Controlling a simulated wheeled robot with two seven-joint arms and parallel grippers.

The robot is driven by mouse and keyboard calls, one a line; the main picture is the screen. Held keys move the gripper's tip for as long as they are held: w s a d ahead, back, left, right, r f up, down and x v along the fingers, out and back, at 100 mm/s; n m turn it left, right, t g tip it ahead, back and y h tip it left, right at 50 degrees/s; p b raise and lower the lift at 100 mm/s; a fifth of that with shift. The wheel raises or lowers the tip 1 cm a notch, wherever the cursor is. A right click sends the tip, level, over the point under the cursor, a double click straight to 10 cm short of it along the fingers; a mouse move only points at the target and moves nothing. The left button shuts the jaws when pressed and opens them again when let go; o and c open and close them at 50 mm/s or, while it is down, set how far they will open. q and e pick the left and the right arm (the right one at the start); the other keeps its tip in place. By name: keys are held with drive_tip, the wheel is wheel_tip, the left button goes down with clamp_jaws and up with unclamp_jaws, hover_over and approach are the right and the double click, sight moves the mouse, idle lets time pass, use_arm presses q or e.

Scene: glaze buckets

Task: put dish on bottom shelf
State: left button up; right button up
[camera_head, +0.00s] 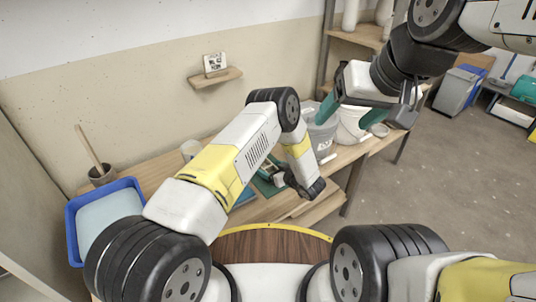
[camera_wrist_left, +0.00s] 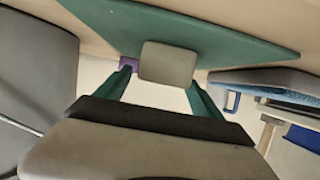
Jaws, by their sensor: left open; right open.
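A small grey round piece (camera_head: 379,130), which looks like the dish, lies at the right end of the table, close to my right gripper. My right gripper (camera_head: 350,113) is open, with its green fingers apart above the buckets and no object held. My left gripper (camera_head: 272,172) is low over the green mat (camera_head: 262,187), partly hidden by its own arm. In the left wrist view my left gripper (camera_wrist_left: 160,84) is open, with a grey-beige rounded square item (camera_wrist_left: 168,62) showing between its fingers against the mat. A wooden shelf (camera_head: 362,37) with bottles stands at the back right.
A white bucket (camera_head: 351,124) and a grey bucket (camera_head: 321,138) stand on the table (camera_head: 320,198). A blue tray (camera_head: 72,229) and a pot with a stick (camera_head: 102,175) are at left. A small wall shelf (camera_head: 228,77) holds a card.

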use_arm(q)
drive_tip(key=shift+x, duration=1.2)
clamp_jaws()
